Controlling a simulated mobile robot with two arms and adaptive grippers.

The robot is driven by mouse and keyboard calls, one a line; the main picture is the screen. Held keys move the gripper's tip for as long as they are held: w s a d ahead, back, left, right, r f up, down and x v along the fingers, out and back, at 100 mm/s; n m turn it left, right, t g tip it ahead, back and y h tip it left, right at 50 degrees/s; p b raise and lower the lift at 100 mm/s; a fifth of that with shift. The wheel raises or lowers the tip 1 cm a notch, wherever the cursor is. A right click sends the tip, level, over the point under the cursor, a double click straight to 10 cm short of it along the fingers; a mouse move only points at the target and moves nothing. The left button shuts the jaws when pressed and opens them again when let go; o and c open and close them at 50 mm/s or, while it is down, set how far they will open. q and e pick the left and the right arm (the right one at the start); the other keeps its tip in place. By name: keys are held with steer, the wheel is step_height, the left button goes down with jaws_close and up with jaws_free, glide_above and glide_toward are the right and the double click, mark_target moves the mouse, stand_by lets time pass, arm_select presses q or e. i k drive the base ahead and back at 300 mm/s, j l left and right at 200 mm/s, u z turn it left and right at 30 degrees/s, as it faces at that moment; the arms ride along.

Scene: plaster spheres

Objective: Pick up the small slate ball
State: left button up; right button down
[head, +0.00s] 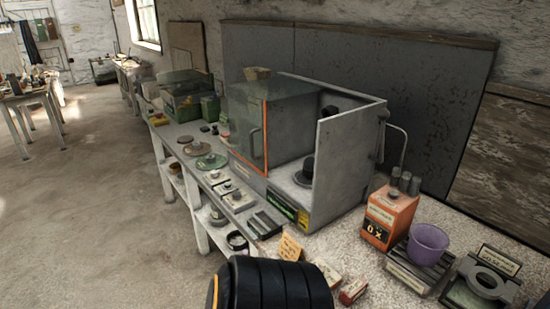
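I cannot make out a small slate ball anywhere in the head view. A dark rounded object (308,165) stands on a dark disc inside the open-fronted grey cabinet (340,160), but I cannot tell what it is. A black ribbed part of my own arm shows at the bottom edge. Neither of my grippers is in view.
A long speckled bench (460,235) runs along the wall. It holds an orange block (388,215) with grey cylinders, a purple cup (427,243), a ring-topped device (487,281) and several small plates and discs. Open floor (90,200) lies to the left.

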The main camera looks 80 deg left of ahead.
mark_target(308, 163)
steer(key=u, duration=2.25)
steer(key=j, duration=0.2)
